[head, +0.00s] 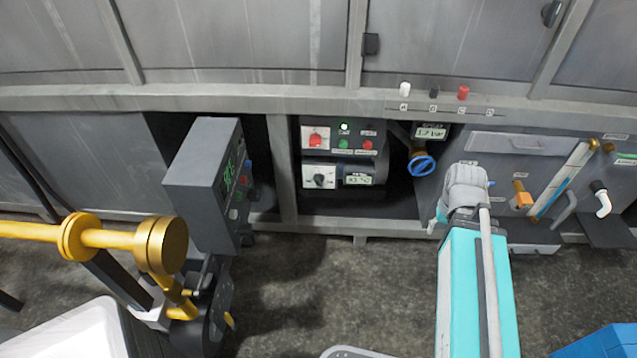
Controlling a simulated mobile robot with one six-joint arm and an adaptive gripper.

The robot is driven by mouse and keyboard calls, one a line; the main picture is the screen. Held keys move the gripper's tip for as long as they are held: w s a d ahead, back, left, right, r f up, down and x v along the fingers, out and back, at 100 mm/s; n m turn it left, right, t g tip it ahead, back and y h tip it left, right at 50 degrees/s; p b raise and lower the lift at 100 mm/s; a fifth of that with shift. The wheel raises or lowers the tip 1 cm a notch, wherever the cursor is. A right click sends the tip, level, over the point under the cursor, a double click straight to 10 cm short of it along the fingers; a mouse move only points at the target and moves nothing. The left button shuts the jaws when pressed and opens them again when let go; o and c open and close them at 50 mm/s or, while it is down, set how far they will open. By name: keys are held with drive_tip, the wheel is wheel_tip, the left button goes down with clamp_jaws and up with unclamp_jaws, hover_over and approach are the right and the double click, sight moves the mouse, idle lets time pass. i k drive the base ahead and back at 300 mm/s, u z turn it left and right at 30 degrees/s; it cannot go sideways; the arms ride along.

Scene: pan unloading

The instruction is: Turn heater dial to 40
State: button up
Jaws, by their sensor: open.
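A black rotary dial (320,180) sits on a white plate low on the grey control panel, below a red switch. A small display (358,180) beside it shows a number too small to read surely. No label naming the heater can be read, and the dial's scale is too small to read. My gripper (212,281) is the dark end of the golden arm at the lower left, partly hidden and seen small. It is open, with nothing visibly held, below and left of the panel and clear of the dial.
A grey box (197,165) with a green display stands between my arm and the panel's left side. A blue valve handwheel (421,166) is right of the dial. A turquoise body (470,300) with a grey top rises at the right. The floor (330,280) below the panel is clear.

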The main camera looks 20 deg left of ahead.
sight(318, 179)
drive_tip(key=u, duration=1.35)
drive_tip(key=k, duration=0.55)
drive_tip(key=u, duration=0.65)
